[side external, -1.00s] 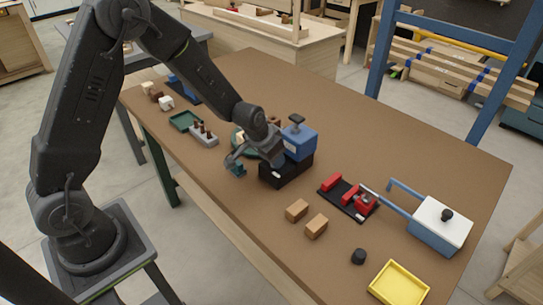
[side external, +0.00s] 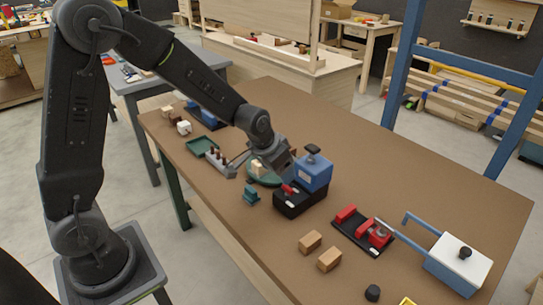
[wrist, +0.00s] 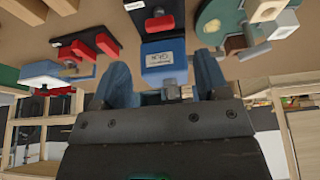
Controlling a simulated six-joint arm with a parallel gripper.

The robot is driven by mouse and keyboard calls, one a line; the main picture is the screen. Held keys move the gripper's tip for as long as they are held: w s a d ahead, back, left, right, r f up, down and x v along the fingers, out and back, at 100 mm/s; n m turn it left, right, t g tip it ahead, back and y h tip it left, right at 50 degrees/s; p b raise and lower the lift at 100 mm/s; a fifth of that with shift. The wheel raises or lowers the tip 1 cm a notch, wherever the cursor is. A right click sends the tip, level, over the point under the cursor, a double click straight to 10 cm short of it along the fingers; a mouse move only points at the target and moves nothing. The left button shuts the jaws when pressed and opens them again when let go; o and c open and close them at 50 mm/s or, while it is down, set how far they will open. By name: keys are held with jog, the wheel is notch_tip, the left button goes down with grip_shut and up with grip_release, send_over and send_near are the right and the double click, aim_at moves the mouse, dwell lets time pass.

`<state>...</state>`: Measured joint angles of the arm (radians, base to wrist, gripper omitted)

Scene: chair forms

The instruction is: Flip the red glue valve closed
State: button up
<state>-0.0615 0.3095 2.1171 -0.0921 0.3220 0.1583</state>
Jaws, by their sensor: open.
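The glue station is a blue box (side external: 313,173) with a dark knob on top, set on a black base (side external: 298,201). The small red valve (side external: 289,189) sticks out at the base's left side. In the wrist view the valve (wrist: 160,24) shows at the top, beyond the labelled blue box (wrist: 163,58). My gripper (side external: 262,160) is just left of and behind the blue box, above the table. In the wrist view my gripper (wrist: 162,84) has its two blue fingers spread and empty, apart from the valve. I cannot tell the valve's exact setting.
A green disc (side external: 262,181) with a pale block lies under the gripper. A red clamp fixture (side external: 364,230), two wooden blocks (side external: 311,242) and a blue-white box (side external: 458,263) sit to the right.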

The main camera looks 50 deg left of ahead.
jog(key=v, duration=0.5)
jog(key=shift+s+r, duration=0.1)
jog(key=shift+r, duration=0.25)
jog(key=s+d+r, duration=0.1)
jog(key=s+r, duration=0.4)
jog(key=s, duration=0.5)
jog(key=s+d+r+t, duration=0.1)
jog(key=s+r, duration=0.4)
jog(key=s, duration=0.5)
jog(key=shift+d+r, duration=0.1)
jog(key=shift+r, duration=0.05)
jog(key=shift+c, duration=0.3)
